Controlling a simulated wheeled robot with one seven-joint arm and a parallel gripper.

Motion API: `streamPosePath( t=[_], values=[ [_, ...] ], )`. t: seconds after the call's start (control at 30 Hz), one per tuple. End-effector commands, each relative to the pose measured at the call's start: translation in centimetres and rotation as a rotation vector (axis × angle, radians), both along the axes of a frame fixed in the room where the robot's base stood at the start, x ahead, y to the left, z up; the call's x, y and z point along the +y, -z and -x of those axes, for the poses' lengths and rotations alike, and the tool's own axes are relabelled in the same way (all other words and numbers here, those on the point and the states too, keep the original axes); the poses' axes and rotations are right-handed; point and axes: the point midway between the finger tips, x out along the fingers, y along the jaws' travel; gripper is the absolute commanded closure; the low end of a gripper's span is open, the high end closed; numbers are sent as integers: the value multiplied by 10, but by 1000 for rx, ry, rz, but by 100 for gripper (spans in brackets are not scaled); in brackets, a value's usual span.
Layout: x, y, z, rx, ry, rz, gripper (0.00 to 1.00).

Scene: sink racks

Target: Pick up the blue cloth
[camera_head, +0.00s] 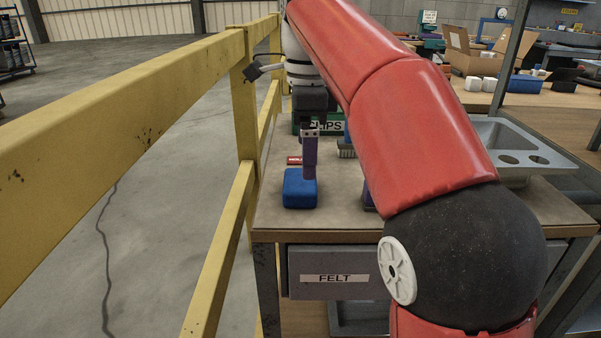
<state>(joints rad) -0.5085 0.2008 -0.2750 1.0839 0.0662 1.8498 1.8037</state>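A blue, soft-looking block with rounded edges (297,192), which may be the folded blue cloth, lies on the near left of the workbench top. My gripper (310,172) points down right at it, with a long purple part reaching to its upper right side. I cannot tell whether this purple part is a finger or a held thing, nor whether it touches the blue block or stands just behind it. The finger gap is not visible from here. My red arm hides much of the bench middle.
A yellow railing (245,110) runs close along the bench's left side. Behind my gripper are a green bin marked "CLIPS" (327,127), a small red box (294,160) and a brush (346,151). A drawer marked "FELT" (310,279) is below.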

Motion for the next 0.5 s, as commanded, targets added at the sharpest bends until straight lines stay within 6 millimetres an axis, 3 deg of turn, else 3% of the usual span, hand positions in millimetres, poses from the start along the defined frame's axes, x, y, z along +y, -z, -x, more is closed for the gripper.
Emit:
streamPosePath(
  t=[0.17,0.5],
  values=[
    [10,7,-3,14,60,14,0],
    [8,52,-3,14,60,13,0]
  ],
)
